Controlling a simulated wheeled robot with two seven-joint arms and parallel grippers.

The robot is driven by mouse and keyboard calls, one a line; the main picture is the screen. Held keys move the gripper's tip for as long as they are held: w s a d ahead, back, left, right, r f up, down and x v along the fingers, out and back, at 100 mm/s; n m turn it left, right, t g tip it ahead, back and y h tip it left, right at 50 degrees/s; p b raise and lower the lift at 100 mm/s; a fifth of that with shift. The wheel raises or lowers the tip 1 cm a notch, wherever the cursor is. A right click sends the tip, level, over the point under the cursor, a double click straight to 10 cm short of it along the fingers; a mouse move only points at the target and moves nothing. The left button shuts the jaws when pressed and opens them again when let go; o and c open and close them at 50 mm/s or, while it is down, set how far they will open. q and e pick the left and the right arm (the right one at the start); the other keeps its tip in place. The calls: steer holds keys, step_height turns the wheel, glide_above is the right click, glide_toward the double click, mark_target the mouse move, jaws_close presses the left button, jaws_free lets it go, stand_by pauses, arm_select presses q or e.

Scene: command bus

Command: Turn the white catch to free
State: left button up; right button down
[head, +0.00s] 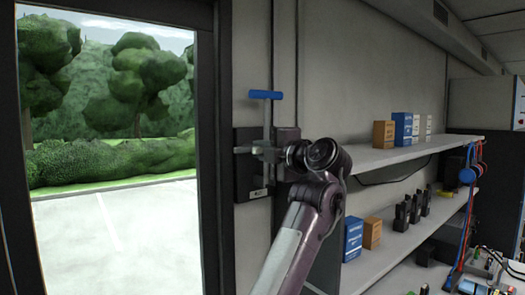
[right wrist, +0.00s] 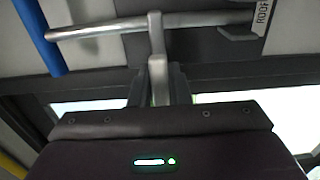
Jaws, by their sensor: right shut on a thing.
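The white catch (right wrist: 156,40) shows in the right wrist view as a pale, narrow bar crossing a bare metal rod (right wrist: 100,27). Its near end lies between the two fingers of my right gripper (right wrist: 158,92), which is shut on it. In the head view my right gripper (head: 262,152) is at the dark wall plate (head: 248,187) beside the opening, and mostly hides the catch. The rod rises upright there to a blue crossbar handle (head: 265,95), also at left in the right wrist view (right wrist: 40,38). My left gripper is not in view.
A small label reading "ROOF" (right wrist: 262,16) is on the plate. A door or window opening (head: 110,200) is at left. At right, shelves (head: 400,152) hold blue and orange boxes and black radios. Red and blue cables (head: 470,200) hang beyond.

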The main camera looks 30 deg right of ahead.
steer(key=shift+f+m+b, duration=0.25)
steer(key=shift+m+b, duration=0.05)
steer(key=shift+b, duration=0.5)
steer(key=m+b, duration=0.4)
steer(key=b, duration=0.3)
steer(key=shift+f, duration=0.15)
steer(key=shift+m+b, duration=0.35)
steer(key=shift+m, duration=0.35)
steer(key=m+b, duration=0.2)
steer(key=shift+m, duration=0.3)
steer(key=m+b, duration=0.1)
steer(key=m, duration=0.1)
steer(key=shift+m, duration=0.4)
steer(key=m+b, duration=0.1)
steer(key=m, duration=0.2)
steer(key=shift+r+b, duration=0.2)
steer(key=shift+b, duration=0.2)
steer(key=shift+m+b, duration=0.4)
steer(key=shift+m, duration=1.4)
